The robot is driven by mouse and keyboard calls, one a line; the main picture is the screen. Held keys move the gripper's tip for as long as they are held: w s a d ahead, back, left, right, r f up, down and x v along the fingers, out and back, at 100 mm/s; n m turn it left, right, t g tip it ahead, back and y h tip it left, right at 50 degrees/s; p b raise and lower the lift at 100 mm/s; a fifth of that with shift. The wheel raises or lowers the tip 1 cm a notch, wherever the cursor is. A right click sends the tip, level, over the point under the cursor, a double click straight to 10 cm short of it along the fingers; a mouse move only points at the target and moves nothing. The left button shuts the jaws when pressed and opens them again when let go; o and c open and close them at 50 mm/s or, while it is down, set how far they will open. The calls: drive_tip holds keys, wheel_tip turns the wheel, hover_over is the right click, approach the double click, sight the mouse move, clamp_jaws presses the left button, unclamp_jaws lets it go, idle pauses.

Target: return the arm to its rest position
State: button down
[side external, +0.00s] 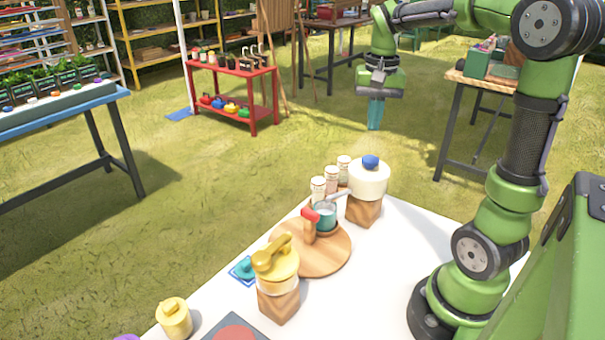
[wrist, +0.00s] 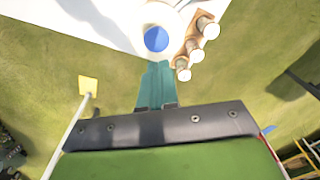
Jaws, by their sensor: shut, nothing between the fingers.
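My gripper (side external: 375,115) hangs in the upper right of the side view, pointing down, with its teal fingers together and nothing between them. It is in the air, beyond the far edge of the white table (side external: 415,235) as seen there, and touches nothing. In the wrist view the shut fingers (wrist: 157,82) point toward the white pot with a blue knob (wrist: 156,39), which appears below and apart from them. My arm rises from the table's right side and bends over at the top.
The white pot (side external: 369,182) stands on a wooden block beside several small jars (side external: 318,188). A round wooden board (side external: 330,258) holds a teal pan (side external: 325,216). A yellow-lidded pot (side external: 275,263) stands nearer. A red shelf (side external: 233,70) and a wooden-topped table (side external: 470,80) stand on the grass.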

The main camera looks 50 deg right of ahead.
drive_tip(key=s+a+n+t+y, duration=0.1)
drive_tip(key=s+a+n+t, duration=0.1)
drive_tip(key=a, duration=0.8)
drive_tip(key=s+a+n+t+y, duration=0.1)
drive_tip(key=s+a+n+t, duration=0.2)
drive_tip(key=a, duration=0.7)
drive_tip(key=n+t, duration=0.1)
drive_tip(key=n, duration=0.1)
drive_tip(key=shift+s+a+f+n+t, duration=0.2)
drive_tip(key=shift+f+n+t, duration=0.1)
drive_tip(key=shift+f+t, duration=0.1)
